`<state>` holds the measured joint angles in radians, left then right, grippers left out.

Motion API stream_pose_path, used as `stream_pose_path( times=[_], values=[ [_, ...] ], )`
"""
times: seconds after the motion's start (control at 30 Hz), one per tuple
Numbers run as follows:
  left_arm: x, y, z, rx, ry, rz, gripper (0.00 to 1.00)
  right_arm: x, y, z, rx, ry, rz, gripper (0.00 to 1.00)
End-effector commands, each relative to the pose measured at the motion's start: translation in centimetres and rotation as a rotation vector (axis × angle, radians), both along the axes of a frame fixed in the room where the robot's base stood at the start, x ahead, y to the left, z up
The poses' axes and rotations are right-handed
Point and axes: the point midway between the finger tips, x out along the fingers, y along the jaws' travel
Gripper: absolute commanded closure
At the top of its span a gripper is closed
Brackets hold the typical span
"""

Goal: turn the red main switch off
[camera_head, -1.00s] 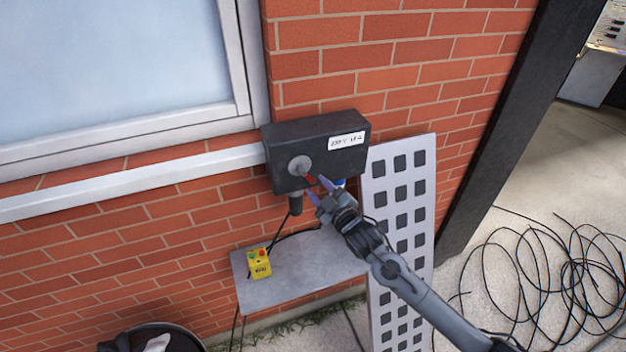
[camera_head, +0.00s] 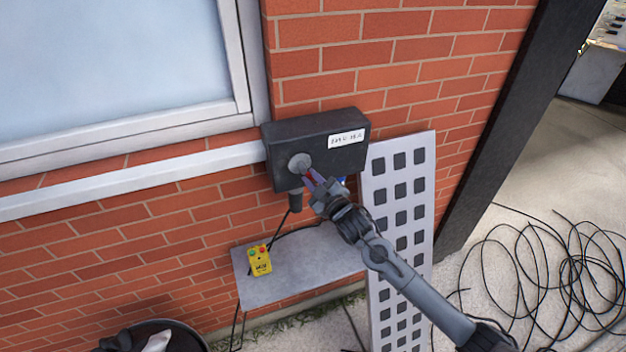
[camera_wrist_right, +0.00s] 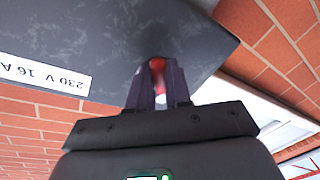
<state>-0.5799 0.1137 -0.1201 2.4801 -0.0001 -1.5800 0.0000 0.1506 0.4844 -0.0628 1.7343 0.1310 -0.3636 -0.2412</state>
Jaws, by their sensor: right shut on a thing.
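The dark switch box (camera_head: 315,137) hangs on the brick wall with a white label; it also shows in the right wrist view (camera_wrist_right: 110,35). A round grey disc (camera_head: 299,163) sits on its front face, with the red main switch (camera_head: 310,176) at the disc's lower right, mostly hidden by my fingers. In the right wrist view the red switch (camera_wrist_right: 157,65) shows between the fingertips. My right gripper (camera_head: 315,181) is at the box front, shut on the red switch. It also shows in the wrist view (camera_wrist_right: 158,80). My left gripper is not in view.
A grey shelf (camera_head: 310,267) below the box bears a yellow control box (camera_head: 259,262) with red and green buttons. A perforated pale panel (camera_head: 402,170) leans on the wall at right. Coiled black cable (camera_head: 550,270) lies on the ground. A black bin (camera_head: 165,335) stands at lower left.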

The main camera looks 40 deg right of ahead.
Motion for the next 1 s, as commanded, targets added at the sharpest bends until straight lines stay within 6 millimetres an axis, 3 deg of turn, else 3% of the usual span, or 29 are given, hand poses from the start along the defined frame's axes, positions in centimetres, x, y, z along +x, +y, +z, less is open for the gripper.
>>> stream_pose_path(
  times=[0.57,1.0],
  values=[
    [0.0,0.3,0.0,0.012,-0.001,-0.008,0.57,0.1,0.2,-0.1,0.070,-0.023,0.000,1.00],
    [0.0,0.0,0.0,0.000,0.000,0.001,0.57,0.4,1.1,-0.6,0.365,-0.124,-0.001,1.00]
  ],
)
